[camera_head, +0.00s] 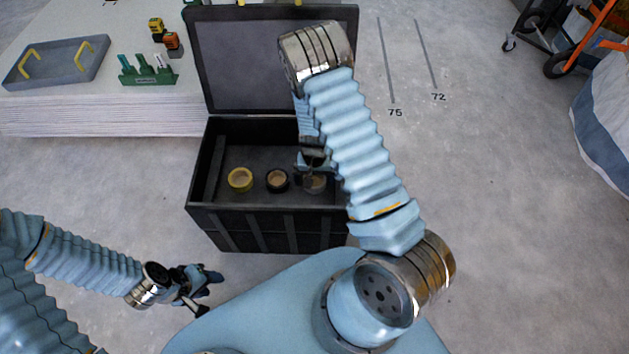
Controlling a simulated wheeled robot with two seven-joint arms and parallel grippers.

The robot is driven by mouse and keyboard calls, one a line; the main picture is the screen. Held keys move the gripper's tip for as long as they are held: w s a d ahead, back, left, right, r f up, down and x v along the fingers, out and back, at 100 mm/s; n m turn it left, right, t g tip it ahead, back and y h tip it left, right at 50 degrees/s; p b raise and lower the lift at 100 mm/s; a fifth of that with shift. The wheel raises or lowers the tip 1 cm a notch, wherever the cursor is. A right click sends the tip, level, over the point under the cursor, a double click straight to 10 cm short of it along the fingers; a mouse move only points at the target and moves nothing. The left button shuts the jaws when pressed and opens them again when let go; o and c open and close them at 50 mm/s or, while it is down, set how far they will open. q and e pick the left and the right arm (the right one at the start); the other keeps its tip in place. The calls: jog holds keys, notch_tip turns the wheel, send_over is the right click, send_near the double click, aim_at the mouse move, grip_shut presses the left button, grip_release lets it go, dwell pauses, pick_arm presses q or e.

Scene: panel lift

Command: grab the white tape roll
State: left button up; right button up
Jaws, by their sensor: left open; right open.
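Several tape rolls lie in a row on the floor of an open black box (270,232). One is a yellow roll (240,179), and a dark roll (277,180) lies to its right. A third, greyish roll (315,184) lies at the right end; it may be the white tape roll, but its colour is hard to tell. My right gripper (314,165) is inside the box, open, directly over or at this third roll, and partly hides it. I cannot tell whether they touch. My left gripper (208,283) is open and empty, outside the box at the lower left.
The box lid (240,70) stands open at the back. A white stack of panels (100,120) at the left holds a grey tray (57,62), tape measures (164,33) and a green tool rack (148,76). An orange cart (585,40) stands far right.

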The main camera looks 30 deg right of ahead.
jog(key=c, duration=1)
jog(key=shift+o, duration=0.2)
